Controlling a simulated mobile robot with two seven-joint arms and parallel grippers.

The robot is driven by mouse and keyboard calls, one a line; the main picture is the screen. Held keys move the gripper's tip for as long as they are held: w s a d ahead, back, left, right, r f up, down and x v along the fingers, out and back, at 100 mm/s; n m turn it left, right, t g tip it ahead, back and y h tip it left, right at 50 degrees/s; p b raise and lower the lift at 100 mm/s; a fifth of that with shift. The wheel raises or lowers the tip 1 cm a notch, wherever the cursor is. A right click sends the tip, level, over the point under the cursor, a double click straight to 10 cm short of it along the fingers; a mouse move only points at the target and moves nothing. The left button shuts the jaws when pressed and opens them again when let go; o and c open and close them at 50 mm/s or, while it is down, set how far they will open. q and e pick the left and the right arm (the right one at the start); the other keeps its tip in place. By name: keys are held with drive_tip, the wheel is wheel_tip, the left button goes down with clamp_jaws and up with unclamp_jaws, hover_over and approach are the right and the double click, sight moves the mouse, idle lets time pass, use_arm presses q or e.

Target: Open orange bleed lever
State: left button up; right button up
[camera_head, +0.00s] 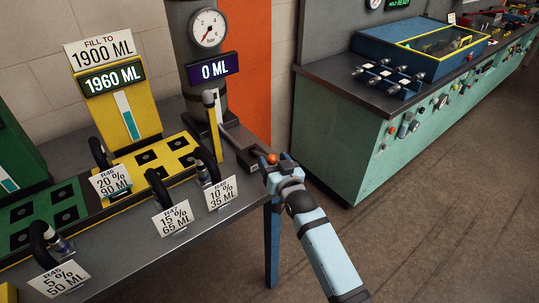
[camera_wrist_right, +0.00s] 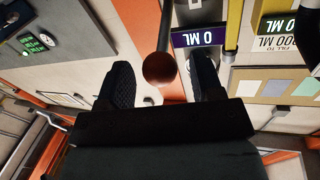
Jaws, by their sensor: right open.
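The orange bleed lever's ball knob (camera_head: 272,158) stands at the right end of the bench, beside the foot of the grey cylinder. My right gripper (camera_head: 277,166) is at the knob, its arm coming from the lower right. In the right wrist view the ball (camera_wrist_right: 160,69) sits between the two spread dark fingers (camera_wrist_right: 162,80), with gaps on both sides. The right gripper is open. The lever's rod runs up behind the ball in that view. My left gripper is in neither view.
A round gauge (camera_head: 207,28) and a "0 ML" display (camera_head: 208,69) are on the cylinder. A yellow stand (camera_head: 122,114) reads 1960 ML. Hoses with percentage cards (camera_head: 171,219) line the bench front. A green cabinet (camera_head: 340,130) stands right, with open floor (camera_head: 430,220) before it.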

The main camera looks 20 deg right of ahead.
sight(269, 156)
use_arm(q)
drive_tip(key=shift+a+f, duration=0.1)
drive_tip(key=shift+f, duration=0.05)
use_arm(e)
drive_tip(key=shift+w+a, duration=0.15)
drive_tip(key=shift+w, duration=1.35)
